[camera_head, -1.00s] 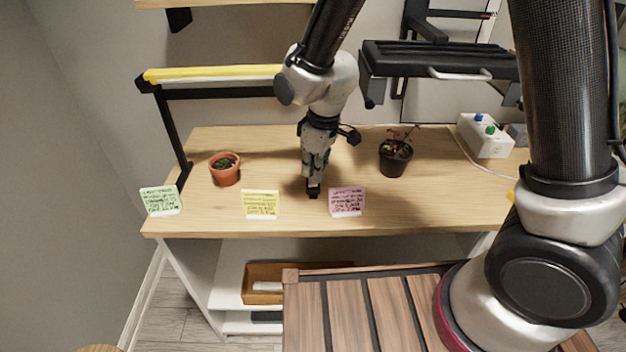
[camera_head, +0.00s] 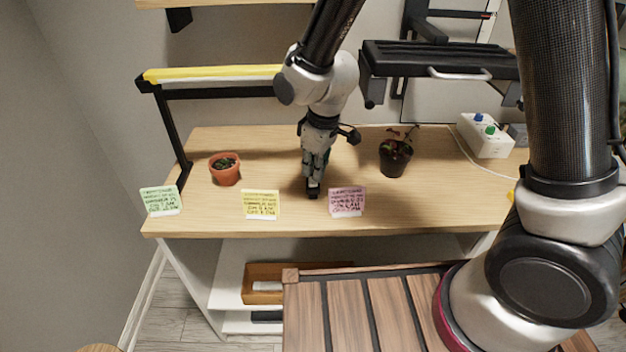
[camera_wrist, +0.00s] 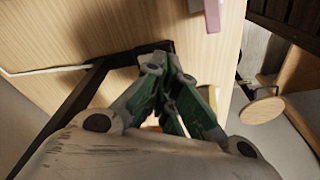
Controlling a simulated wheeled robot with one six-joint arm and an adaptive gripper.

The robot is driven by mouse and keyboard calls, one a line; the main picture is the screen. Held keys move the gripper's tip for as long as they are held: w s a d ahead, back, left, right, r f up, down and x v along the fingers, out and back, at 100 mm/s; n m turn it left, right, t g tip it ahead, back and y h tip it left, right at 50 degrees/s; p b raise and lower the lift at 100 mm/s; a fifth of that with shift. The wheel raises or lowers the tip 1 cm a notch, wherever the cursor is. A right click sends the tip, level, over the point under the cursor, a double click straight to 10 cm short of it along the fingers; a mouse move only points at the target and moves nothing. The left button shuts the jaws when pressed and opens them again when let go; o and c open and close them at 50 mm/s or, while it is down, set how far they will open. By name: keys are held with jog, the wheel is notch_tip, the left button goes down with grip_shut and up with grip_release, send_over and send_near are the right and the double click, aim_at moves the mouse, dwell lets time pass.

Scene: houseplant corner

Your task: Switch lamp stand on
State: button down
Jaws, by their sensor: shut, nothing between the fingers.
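The lamp stand (camera_head: 172,125) is a black frame with a yellow top bar at the left of the table. A pale strip runs under the bar; I cannot tell whether it is lit. My arm hides its right part. My gripper (camera_head: 313,190) points down, closed and empty, with its tips low at the table's front middle. In the wrist view, my gripper (camera_wrist: 157,60) has its tips over the end of a black bar (camera_wrist: 75,103), seemingly the stand's right leg and foot. I see no switch clearly; the fingers cover that spot.
Green (camera_head: 160,200), yellow (camera_head: 261,204) and pink (camera_head: 347,201) note cards stand along the front edge. A terracotta pot (camera_head: 225,170) is left and a black pot (camera_head: 395,158) right of my gripper. A white box with coloured knobs (camera_head: 485,140) stands at back right.

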aim_at(314, 183)
jog(key=shift+f, duration=1)
dwell(0.6)
jog(key=shift+r, duration=3.5)
